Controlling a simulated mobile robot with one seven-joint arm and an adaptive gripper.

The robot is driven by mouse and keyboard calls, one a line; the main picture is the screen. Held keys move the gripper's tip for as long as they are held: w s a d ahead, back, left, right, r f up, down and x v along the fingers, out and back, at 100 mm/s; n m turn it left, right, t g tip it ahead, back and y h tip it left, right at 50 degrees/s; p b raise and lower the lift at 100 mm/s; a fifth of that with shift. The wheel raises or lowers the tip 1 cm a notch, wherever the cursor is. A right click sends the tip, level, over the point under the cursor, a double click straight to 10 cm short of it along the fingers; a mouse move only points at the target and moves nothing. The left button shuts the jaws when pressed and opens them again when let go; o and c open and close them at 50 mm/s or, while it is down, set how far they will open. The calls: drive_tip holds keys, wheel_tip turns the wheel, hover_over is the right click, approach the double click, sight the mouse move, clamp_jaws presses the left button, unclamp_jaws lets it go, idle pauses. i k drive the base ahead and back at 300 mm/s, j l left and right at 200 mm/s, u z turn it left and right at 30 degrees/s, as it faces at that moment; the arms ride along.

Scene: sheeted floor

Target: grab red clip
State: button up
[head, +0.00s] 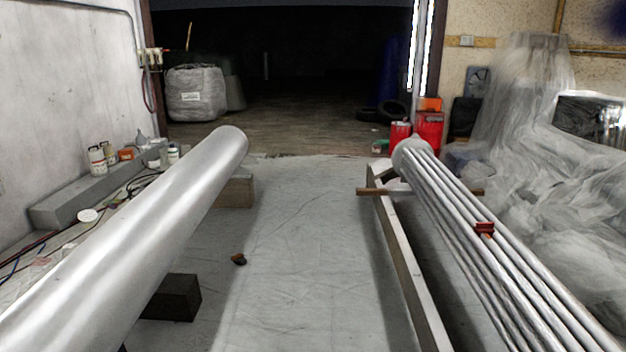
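A small red clip (484,229) sits on top of the bundle of metal tubes (470,242) on the right side of the head view. It looks dark red and blocky, and its underside is hidden against the tubes. No gripper or arm shows in the head view, so I cannot see where my gripper is relative to the clip.
A large silver pipe (150,230) lies on dark blocks (172,297) at the left. A long beam (402,265) runs beside the tubes. The sheeted floor (300,250) between is open except for a small brown object (238,259). Plastic-wrapped goods (545,165) fill the right.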

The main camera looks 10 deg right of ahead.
sight(483, 227)
drive_tip(key=i+j, duration=0.1)
drive_tip(key=i, duration=1.35)
drive_tip(key=i+z, duration=0.45)
drive_tip(key=i, duration=0.15)
drive_tip(key=i+j+z, duration=0.15)
drive_tip(key=i+z, duration=0.55)
drive_tip(key=z, duration=0.25)
drive_tip(key=i+z, duration=0.25)
drive_tip(key=z, duration=0.2)
drive_tip(key=i+j+z, duration=0.1)
drive_tip(key=z, duration=0.4)
drive_tip(key=i+z, duration=0.35)
drive_tip(key=i+j+z, duration=0.2)
drive_tip(key=z, duration=0.2)
